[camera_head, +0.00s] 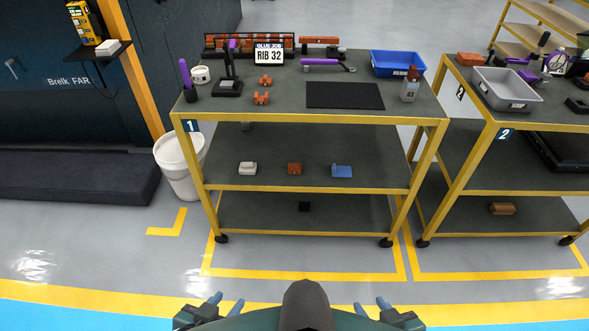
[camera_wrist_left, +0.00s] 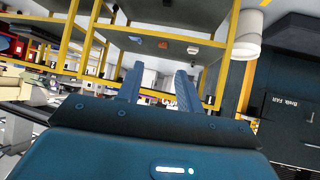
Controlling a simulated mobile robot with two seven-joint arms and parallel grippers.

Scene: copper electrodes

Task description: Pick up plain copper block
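A small plain-looking copper block (camera_head: 294,169) sits on the middle shelf of cart 1, between a white block (camera_head: 248,168) and a blue block (camera_head: 341,171). It also shows, small, in the left wrist view (camera_wrist_left: 163,44), which is turned nearly upside down. Two copper pieces with notched shapes (camera_head: 265,81) (camera_head: 261,98) are on the top shelf. My left gripper (camera_head: 226,301) is open and empty, low in front of the cart; its spread fingers (camera_wrist_left: 158,82) show in the wrist view. My right gripper (camera_head: 371,305) is open and empty, also apart from the cart.
Cart 1's yellow-framed top (camera_head: 290,116) holds a black mat (camera_head: 345,95), a blue bin (camera_head: 397,64) and tools. Cart 2 (camera_head: 480,150) stands at right, with a brown block (camera_head: 502,208) on its bottom shelf. A white bucket (camera_head: 179,165) stands at left. The floor before cart 1 is clear.

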